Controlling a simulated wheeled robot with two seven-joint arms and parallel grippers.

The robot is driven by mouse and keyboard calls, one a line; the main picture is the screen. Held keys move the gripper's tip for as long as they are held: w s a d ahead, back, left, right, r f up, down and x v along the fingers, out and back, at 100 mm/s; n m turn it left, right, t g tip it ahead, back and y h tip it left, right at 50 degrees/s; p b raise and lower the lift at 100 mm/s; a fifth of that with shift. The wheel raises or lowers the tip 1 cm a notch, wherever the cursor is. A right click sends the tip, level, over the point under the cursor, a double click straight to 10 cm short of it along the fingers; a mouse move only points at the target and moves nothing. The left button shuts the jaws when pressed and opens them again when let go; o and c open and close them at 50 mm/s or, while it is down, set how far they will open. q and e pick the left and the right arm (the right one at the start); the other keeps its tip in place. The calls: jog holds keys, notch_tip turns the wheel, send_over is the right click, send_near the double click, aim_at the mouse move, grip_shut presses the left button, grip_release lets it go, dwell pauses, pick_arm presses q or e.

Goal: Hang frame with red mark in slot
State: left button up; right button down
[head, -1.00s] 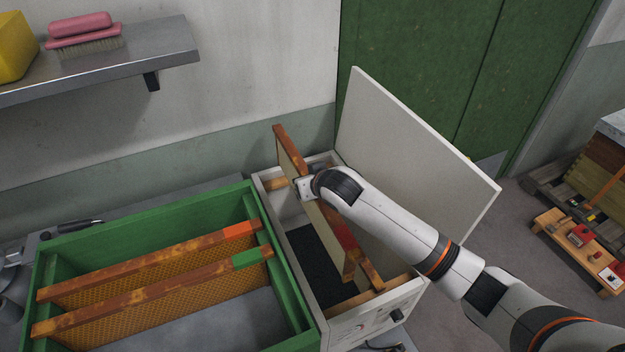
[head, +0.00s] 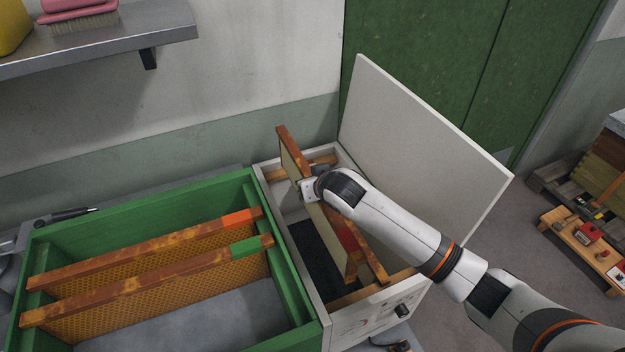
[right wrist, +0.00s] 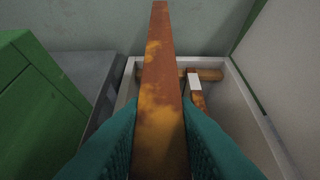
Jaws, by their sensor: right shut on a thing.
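My right gripper (head: 308,190) is shut on the top bar of a wooden frame (head: 290,150), which carries a red mark (head: 346,236) toward its near end. The frame is over the open white box (head: 262,185), its far end above the box's back rail and its lower part inside the box. In the right wrist view the bar (right wrist: 160,60) runs straight away between the teal fingers (right wrist: 160,140). Another frame with a white mark (right wrist: 194,83) hangs in the box, just right of the held one. Whether the held bar touches the rails is unclear. My left gripper is out of view.
A green hive box (head: 150,196) stands left of the white box, holding two frames, one marked orange-red (head: 237,219), one green (head: 246,246). The white lid (head: 410,140) stands open at the right. A metal shelf (head: 110,45) is upper left.

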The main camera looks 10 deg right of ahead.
aim_at(312, 211)
jog(key=shift+r+p, duration=0.2)
jog(key=shift+p, duration=0.15)
jog(key=shift+f, duration=0.1)
jog(key=shift+a+f+b, duration=0.1)
jog(key=shift+f+b, duration=1.55)
jog(key=shift+f, duration=1.6)
jog(key=shift+f, duration=0.15)
jog(key=shift+f+b, duration=1.55)
jog(key=shift+f, duration=0.95)
jog(key=shift+f+b, duration=0.9)
jog(key=shift+f, duration=1.1)
